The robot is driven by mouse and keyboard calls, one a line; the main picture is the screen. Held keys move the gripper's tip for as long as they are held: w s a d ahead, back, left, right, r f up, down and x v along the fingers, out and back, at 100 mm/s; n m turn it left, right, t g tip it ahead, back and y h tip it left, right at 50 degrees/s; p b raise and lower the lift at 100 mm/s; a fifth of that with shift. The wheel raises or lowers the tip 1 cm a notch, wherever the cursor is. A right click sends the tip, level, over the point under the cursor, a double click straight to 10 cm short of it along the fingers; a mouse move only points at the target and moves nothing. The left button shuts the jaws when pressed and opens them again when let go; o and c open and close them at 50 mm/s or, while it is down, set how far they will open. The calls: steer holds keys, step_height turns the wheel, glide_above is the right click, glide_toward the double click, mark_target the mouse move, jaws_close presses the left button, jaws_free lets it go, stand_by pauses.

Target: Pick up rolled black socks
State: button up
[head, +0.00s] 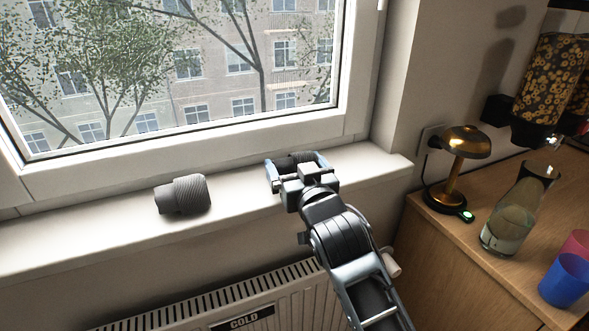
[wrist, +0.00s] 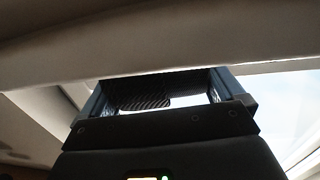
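In the wrist view, the dark ribbed socks (wrist: 142,93) show between the two fingers of my gripper (wrist: 165,92). A bright gap shows beside their lower part.
A grey ribbed roll (head: 183,195) lies on the windowsill (head: 100,228) to the left. A radiator (head: 250,298) is below. On the wooden counter at right stand a brass lamp (head: 466,143), a glass bottle (head: 508,225) and a blue cup (head: 565,280).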

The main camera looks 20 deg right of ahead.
steer(key=c, duration=0.4)
steer(key=shift+c, duration=0.2)
